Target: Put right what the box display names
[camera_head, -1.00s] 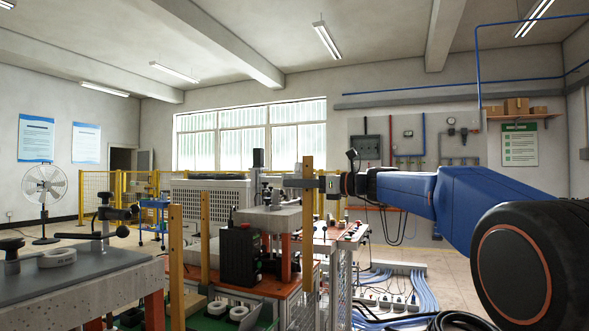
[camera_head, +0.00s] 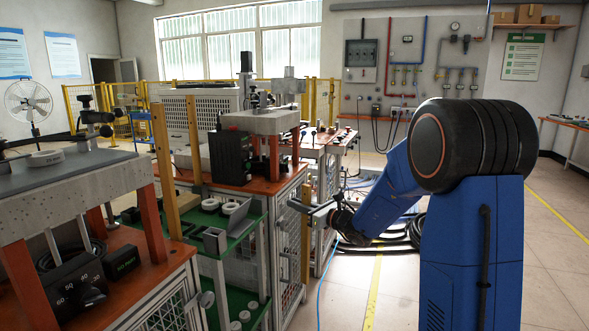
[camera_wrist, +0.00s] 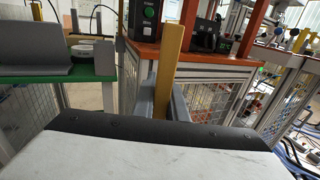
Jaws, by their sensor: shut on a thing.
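My gripper (camera_head: 312,211) is shut on an upright yellow bar (camera_head: 306,238). In the wrist view the bar (camera_wrist: 170,62) stands between the two grey fingers (camera_wrist: 163,101). It is held beside the front of the bench with the orange top (camera_head: 262,186).
Two more yellow bars stand upright, one nearer (camera_head: 164,165) and one farther (camera_head: 194,130). A green shelf (camera_head: 250,222) between the benches holds white rings (camera_head: 230,208) and a grey open holder (camera_head: 214,240). Dark hoses (camera_head: 400,238) lie on the floor behind my arm. Floor is open at right.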

